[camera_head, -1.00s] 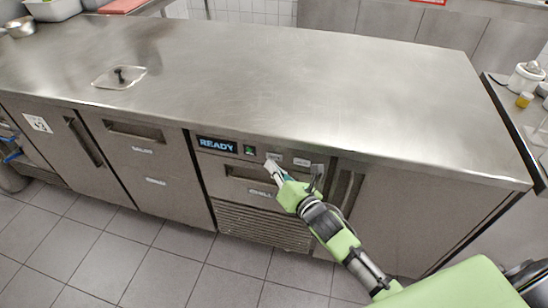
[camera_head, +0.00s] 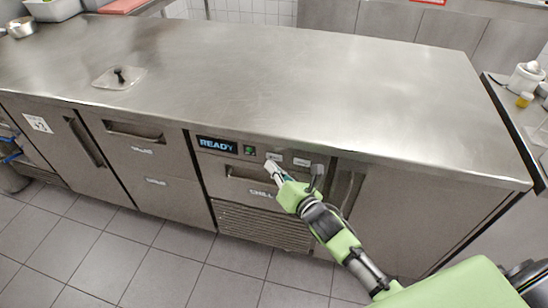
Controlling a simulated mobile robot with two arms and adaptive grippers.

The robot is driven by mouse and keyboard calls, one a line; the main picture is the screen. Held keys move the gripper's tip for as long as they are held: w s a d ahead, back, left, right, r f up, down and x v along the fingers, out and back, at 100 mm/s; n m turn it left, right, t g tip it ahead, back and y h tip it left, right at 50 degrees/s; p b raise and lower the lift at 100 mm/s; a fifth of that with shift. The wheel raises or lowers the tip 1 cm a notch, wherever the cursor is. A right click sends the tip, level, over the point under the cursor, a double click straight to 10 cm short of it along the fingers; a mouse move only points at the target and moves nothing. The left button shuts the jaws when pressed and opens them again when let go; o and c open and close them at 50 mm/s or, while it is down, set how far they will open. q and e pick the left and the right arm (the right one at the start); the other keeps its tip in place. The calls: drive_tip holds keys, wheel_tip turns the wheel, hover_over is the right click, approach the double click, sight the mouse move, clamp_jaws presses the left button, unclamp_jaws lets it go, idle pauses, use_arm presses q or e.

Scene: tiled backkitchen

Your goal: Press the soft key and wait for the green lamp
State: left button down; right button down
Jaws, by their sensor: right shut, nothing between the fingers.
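The control strip on the steel counter's front has a dark display (camera_head: 216,145) reading "READY". Right of it is a small green element (camera_head: 249,150) in a dark frame; I cannot tell whether it is a lamp or a switch, or whether it is lit. Two small pale keys or labels follow, a left one (camera_head: 274,157) and a right one (camera_head: 301,162). My right gripper (camera_head: 271,167) is shut and empty, its tips at the lower edge of the left pale key. I cannot tell whether they touch it. My left gripper is out of view.
The steel worktop (camera_head: 300,75) is mostly clear. A small lid with a black knob (camera_head: 118,77) sits on its left part. A drawer handle (camera_head: 243,175) and a vent grille (camera_head: 255,225) lie below the strip. A side counter with a white jar (camera_head: 525,77) stands at right.

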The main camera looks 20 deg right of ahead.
drive_tip(key=shift+w, duration=0.1)
drive_tip(key=shift+w+d, duration=0.25)
drive_tip(key=shift+w+d, duration=0.3)
drive_tip(key=shift+w, duration=0.2)
idle(0.9)
drive_tip(key=shift+s, duration=0.1)
drive_tip(key=shift+s+a+p, duration=0.3)
drive_tip(key=shift+s+a, duration=0.25)
drive_tip(key=shift+s, duration=0.2)
drive_tip(key=s+a, duration=0.1)
drive_tip(key=s, duration=0.1)
drive_tip(key=s+a+p, duration=0.1)
drive_tip(key=s, duration=0.1)
drive_tip(key=shift+a, duration=0.4)
